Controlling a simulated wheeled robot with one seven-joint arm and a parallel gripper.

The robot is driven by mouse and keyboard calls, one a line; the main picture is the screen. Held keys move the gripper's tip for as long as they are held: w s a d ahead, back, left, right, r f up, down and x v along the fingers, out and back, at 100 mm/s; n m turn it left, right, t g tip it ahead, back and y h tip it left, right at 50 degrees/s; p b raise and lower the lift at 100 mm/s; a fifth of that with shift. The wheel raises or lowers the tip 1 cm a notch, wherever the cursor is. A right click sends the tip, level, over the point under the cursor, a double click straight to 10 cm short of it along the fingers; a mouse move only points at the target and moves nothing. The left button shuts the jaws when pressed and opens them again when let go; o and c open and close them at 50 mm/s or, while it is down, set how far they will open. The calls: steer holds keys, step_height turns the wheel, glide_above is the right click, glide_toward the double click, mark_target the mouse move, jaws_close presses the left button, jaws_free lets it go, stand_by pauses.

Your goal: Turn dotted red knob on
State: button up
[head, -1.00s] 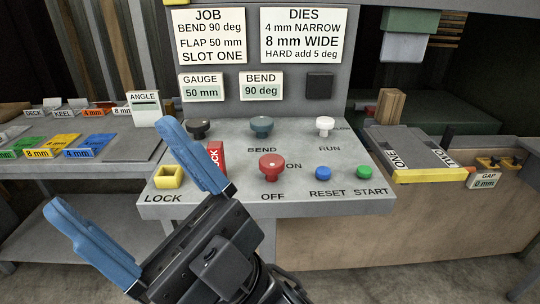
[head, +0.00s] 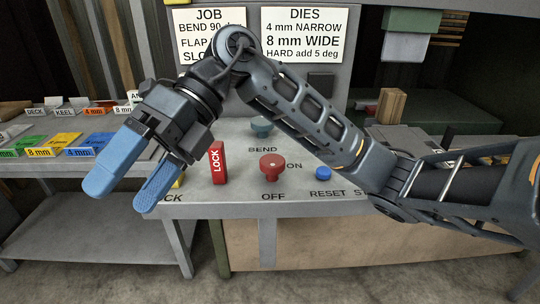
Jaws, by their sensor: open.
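The red knob (head: 271,166) stands on the grey console's top, with light marks on its cap. "ON" is printed to its right and "OFF" in front of it. My gripper (head: 118,198) is open and empty, left of the knob and well apart from it. Its blue fingers point down and left, near the console's front left corner. My arm crosses the view from the right and passes above and behind the knob, hiding part of the console.
A red LOCK block (head: 218,163) stands upright between my gripper and the red knob. A blue button (head: 323,173) is to the knob's right, and a teal knob (head: 261,127) is behind it. Coloured labelled plates (head: 83,145) lie on the left bench. The START button is hidden by my arm.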

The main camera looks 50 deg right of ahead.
steer(key=w+d+f+m+h, duration=0.1)
steer(key=d+f+h, duration=0.1)
steer(key=d+h, duration=0.35)
steer(key=w+d+f+m+h, duration=0.1)
steer(key=d+f+m+h, duration=0.1)
steer(key=d, duration=0.7)
steer(key=m+h, duration=0.2)
steer(key=h, duration=0.3)
glide_above(272, 160)
steer(key=shift+y, duration=0.25)
steer(key=shift+f+p, duration=0.85)
steer(key=shift+f, duration=2.9)
steer(key=c, duration=1.1)
